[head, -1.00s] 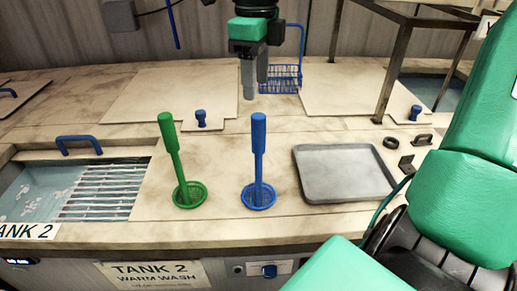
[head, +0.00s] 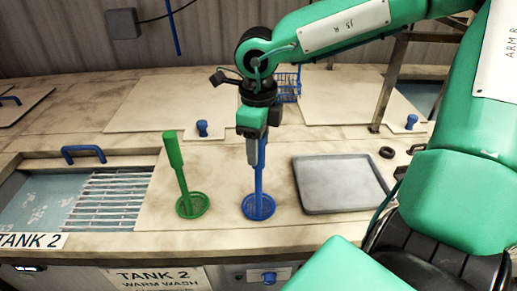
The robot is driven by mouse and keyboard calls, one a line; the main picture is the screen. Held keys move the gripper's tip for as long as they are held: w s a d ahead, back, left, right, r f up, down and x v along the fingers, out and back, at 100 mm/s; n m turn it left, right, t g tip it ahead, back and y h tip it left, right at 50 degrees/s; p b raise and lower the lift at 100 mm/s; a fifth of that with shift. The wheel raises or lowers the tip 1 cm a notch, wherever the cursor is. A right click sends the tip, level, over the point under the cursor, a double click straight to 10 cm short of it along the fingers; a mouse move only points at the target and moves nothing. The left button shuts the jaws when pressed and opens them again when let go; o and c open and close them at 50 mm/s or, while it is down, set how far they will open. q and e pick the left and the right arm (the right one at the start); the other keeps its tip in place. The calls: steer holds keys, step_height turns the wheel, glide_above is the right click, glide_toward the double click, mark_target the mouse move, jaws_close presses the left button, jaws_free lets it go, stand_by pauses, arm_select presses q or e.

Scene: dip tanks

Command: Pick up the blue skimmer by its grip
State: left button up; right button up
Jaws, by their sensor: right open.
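The blue skimmer (head: 258,204) stands upright on the counter, its round mesh head at the bottom. The upper part of its grip is hidden behind my right gripper (head: 256,155). The gripper points down with its fingers at the level of the grip. It is open; I cannot tell whether the fingers are around the grip or just in front of it. My left gripper is not in view.
A green skimmer (head: 180,175) stands to the left. A grey tray (head: 340,184) lies to the right. Tank 2 (head: 40,196), with a rack and blue handle, is at the left. A blue wire basket (head: 289,85) is behind my right gripper.

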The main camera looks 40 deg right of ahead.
steer(key=shift+c, duration=0.3)
jaws_close()
steer(key=shift+r, duration=0.1)
steer(key=shift+r, duration=0.1)
